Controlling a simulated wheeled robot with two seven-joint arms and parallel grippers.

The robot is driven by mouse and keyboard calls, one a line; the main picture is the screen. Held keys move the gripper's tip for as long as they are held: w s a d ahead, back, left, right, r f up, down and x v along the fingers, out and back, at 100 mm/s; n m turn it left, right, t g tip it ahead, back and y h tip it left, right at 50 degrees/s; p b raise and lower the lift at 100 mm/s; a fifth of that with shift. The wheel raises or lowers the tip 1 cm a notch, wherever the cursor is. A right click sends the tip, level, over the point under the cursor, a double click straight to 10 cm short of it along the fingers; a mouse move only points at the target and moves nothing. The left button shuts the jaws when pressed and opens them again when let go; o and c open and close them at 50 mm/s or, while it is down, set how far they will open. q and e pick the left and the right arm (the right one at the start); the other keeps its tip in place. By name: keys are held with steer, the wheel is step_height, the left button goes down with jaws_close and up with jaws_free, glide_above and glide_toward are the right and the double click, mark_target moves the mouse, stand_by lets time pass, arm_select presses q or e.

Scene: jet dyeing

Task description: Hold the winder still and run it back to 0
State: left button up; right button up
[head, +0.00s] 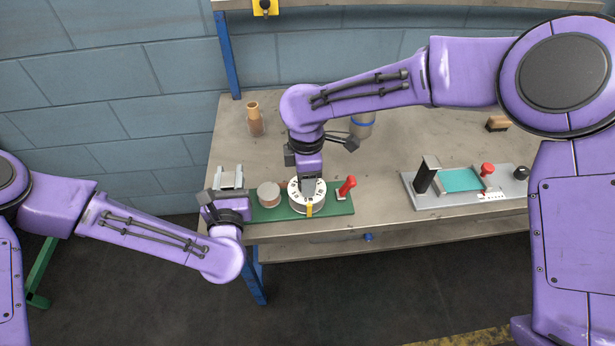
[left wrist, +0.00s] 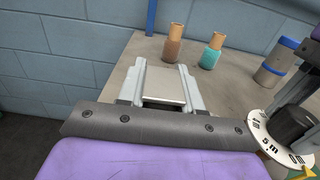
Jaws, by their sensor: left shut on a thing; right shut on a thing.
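The winder is a green base (head: 340,208) at the front edge of the table, carrying a white numbered dial (head: 296,203), a round pinkish-grey drum (head: 269,193) and a red handle (head: 347,187). A yellow pointer (head: 309,210) stands at the dial's front; the reading beside it is too small to tell. My right gripper (head: 309,186) comes from above and is shut on the dial's dark knob (left wrist: 290,124). My left gripper (head: 230,176) is at the base's left end, its fingers shut around a pale metal block (left wrist: 166,88). The dial's edge also shows in the left wrist view (left wrist: 265,135).
A brown-filled bottle (head: 255,122) and a teal-filled bottle (left wrist: 212,52) stand behind. A blue-banded canister (head: 362,125) stands behind my right forearm. To the right is a grey tray device (head: 440,203) with a teal panel and red knob. Table between is clear.

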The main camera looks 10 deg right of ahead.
steer(key=o, duration=1.1)
steer(key=shift+c, duration=0.2)
step_height(320, 180, up, 12)
